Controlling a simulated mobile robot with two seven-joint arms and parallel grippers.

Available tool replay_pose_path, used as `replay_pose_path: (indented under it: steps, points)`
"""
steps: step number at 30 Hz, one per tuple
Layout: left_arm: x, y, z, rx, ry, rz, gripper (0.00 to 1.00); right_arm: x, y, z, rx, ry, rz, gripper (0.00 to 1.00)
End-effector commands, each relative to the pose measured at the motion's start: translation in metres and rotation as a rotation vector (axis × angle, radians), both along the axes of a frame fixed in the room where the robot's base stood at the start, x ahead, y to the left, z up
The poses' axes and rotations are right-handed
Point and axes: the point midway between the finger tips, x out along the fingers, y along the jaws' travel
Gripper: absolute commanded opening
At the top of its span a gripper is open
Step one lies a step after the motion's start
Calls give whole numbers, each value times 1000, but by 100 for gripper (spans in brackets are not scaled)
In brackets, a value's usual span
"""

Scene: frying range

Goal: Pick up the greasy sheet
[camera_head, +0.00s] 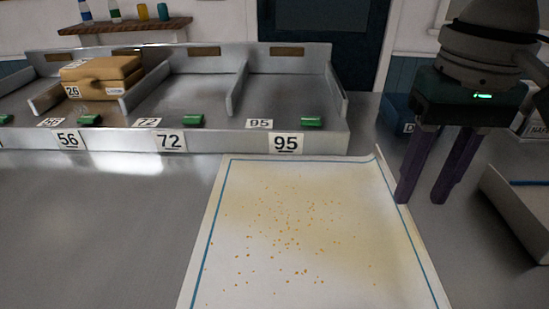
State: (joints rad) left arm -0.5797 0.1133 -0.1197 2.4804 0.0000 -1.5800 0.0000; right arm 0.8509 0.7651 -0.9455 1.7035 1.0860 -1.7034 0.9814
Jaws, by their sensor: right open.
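The greasy sheet (310,232) is a large white paper with a blue border line. It is marked with yellowish grease stains and several orange specks. It lies on the metal counter at the centre right, its lower end cut off by the picture edge. Its far right corner looks slightly raised. My right gripper (421,200) has dark purple fingers pointing down. It is open and empty, at the right edge of the sheet near the far right corner. I cannot tell whether a finger touches the sheet. My left gripper is not in view.
A metal divided tray (215,140) with number labels 56, 72 and 95 stands behind the sheet. A tan box (102,72) sits in its left part. A grey bin (520,205) stands at the right edge. The counter left of the sheet (95,235) is clear.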

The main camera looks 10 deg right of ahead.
Motion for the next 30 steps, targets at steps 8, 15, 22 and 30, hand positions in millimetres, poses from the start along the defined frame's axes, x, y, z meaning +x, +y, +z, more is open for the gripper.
replay_pose_path:
  steps: [8,15,22,30]
  points:
    - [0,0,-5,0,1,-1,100,1,2,-37,-1,0,2,40]
    - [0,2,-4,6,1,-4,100,1,2,-38,-1,-1,3,40]
    - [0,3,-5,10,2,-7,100,1,2,-38,-1,-1,2,14]
    - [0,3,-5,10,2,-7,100,1,2,-38,-1,-1,2,0]
